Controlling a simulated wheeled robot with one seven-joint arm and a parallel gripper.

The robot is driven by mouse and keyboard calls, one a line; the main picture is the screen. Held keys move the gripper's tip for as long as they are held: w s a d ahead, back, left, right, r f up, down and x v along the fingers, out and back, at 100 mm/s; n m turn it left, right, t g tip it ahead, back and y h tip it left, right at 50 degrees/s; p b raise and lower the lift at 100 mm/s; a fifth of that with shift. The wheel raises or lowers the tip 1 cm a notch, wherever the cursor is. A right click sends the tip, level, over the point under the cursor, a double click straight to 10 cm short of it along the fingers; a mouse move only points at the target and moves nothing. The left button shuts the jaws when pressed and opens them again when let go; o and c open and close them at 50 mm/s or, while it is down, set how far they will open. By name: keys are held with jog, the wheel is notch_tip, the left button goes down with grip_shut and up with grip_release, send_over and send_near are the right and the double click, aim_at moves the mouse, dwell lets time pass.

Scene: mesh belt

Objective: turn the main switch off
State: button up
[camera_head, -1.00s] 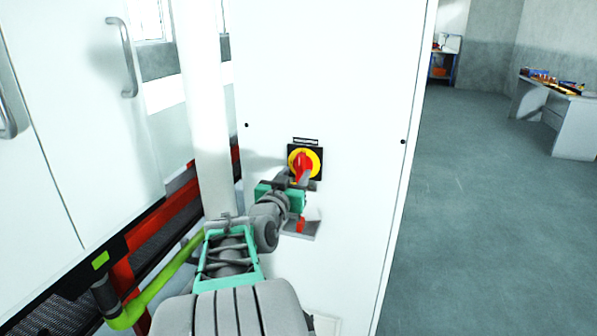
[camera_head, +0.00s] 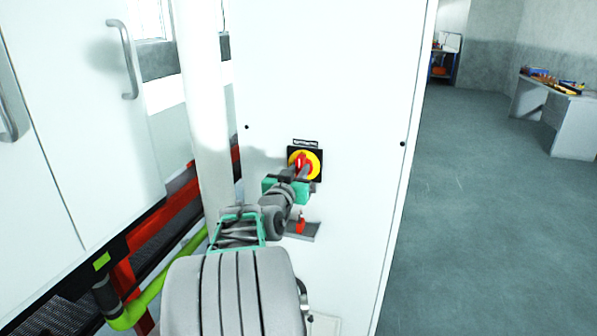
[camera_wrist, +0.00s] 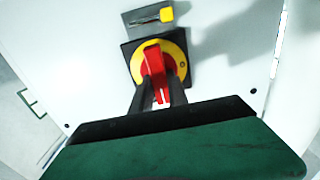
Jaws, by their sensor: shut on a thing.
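The main switch has a red handle (camera_head: 299,161) on a yellow disc (camera_head: 315,160), set in a black square plate on a tall white cabinet. My gripper (camera_head: 300,170) is at the switch, its fingers on either side of the red handle and shut on it. In the wrist view, the red handle (camera_wrist: 153,62) points roughly up and down between my two dark fingers (camera_wrist: 161,88); the yellow disc (camera_wrist: 174,49) shows behind it. The fingers hide part of the handle and disc.
A small grey shelf (camera_head: 312,237) with a red item (camera_head: 300,226) sits below the switch. A white post (camera_head: 203,110) and a lime-green pipe (camera_head: 160,283) stand left of my arm. Open floor (camera_head: 470,220) lies right, with a table (camera_head: 553,105) beyond.

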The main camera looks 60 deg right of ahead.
jog(key=shift+n, duration=0.3)
grip_shut()
jog(key=n+b, duration=0.2)
jog(key=n, duration=0.1)
jog(key=shift+w+f+n, duration=0.1)
jog(key=shift+n, duration=0.2)
jog(key=n+b, duration=0.1)
jog(key=n, duration=0.3)
jog(key=shift+w+n, duration=0.15)
jog(key=shift+n, duration=0.15)
jog(key=n, duration=0.5)
jog(key=shift+w+p, duration=0.1)
jog(key=shift+p, duration=0.25)
jog(key=shift+f+n+p, duration=0.15)
jog(key=shift+n+p, duration=0.15)
jog(key=shift+n, duration=0.7)
jog(key=shift+f+n+p, duration=0.1)
jog(key=shift+n+p, duration=0.15)
jog(key=shift+n, duration=0.75)
jog(key=o, duration=0.9)
grip_release()
jog(key=shift+c, duration=0.2)
